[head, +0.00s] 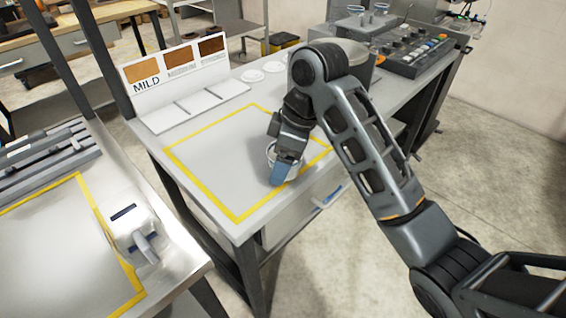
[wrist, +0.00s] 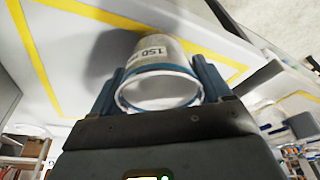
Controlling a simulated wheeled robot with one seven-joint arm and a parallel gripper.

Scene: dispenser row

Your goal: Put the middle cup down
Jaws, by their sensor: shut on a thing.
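My gripper (head: 287,168) is shut on a white cup (head: 271,150) inside the yellow-taped area (head: 205,187) of the grey table. In the wrist view the cup (wrist: 160,62) sits between the two blue fingers (wrist: 158,90). It has a blue band near its open rim and printed text that reads like "150". My gripper and wrist hide most of the cup in the head view. I cannot tell whether its base touches the table. No other cup of this kind shows clearly.
A sample board labelled MILD (head: 175,75) with a divided white tray (head: 195,105) stands at the table's back left. Small white dishes (head: 252,75) lie behind the taped area. A control panel (head: 410,50) is at the back right. The taped area's left part is clear.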

